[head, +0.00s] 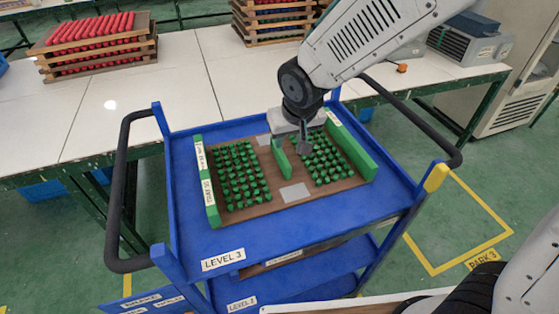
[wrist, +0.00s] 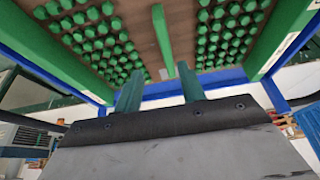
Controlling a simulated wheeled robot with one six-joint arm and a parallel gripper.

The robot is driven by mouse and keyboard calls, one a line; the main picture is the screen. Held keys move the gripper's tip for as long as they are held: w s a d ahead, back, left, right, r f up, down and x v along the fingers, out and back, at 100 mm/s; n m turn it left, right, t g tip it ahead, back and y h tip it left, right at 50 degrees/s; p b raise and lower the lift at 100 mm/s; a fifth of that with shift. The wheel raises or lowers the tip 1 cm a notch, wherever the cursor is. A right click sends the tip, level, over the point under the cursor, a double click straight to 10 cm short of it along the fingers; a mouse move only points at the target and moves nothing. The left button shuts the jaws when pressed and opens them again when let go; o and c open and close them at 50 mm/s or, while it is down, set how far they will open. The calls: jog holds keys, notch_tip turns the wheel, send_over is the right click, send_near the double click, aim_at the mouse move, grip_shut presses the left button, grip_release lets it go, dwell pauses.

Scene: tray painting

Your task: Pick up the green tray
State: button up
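The green tray (head: 352,150) lies on the top deck of a blue cart. It has a brown base, green side walls, a green middle divider (head: 281,159) and several rows of green pegs on both sides. My gripper (head: 303,147) is over the tray's far middle part, close to the divider. In the wrist view the two fingers of my gripper (wrist: 158,88) are apart with nothing between their tips. The divider (wrist: 163,40) lies ahead, in line with the gap between them. The head view partly hides the fingers, and contact with the tray cannot be made out.
The blue cart (head: 300,232) has raised corner posts, black side handles and lower shelves. A white table (head: 185,75) stands behind it, with stacked trays of red pieces (head: 95,42) at the left. Grey machines (head: 470,42) stand at the right. Green floor is free at the right.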

aim_at(280, 151)
jog(key=shift+w+a+f, duration=0.25)
jog(key=shift+a+f, duration=0.15)
jog(key=shift+f, duration=0.25)
jog(key=shift+w+a+f, duration=0.25)
jog(key=shift+a+f, duration=0.1)
jog(key=shift+f, duration=0.25)
jog(key=x, duration=0.6)
jog(key=shift+w+r, duration=0.15)
jog(key=shift+w, duration=0.05)
grip_shut()
jog(key=shift+a, duration=0.1)
